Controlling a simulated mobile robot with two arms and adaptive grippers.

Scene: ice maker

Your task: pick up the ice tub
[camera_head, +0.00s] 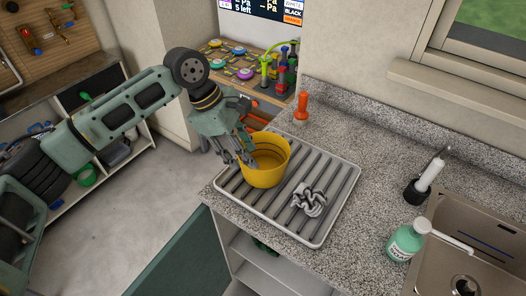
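The ice tub is a yellow, round, open-topped tub (268,174). It stands upright on the grey ribbed drying tray (327,222) at the left end of the counter. My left gripper (246,158) reaches down from the left to the tub's left rim. Its fingers overlap the rim in the picture. I cannot tell whether they are closed on the wall or only beside it. The inside of the tub looks yellow and empty as far as it shows. My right gripper is not in view.
A crumpled grey cloth (308,199) lies on the tray right of the tub. The speckled counter (365,140) is clear behind the tray.

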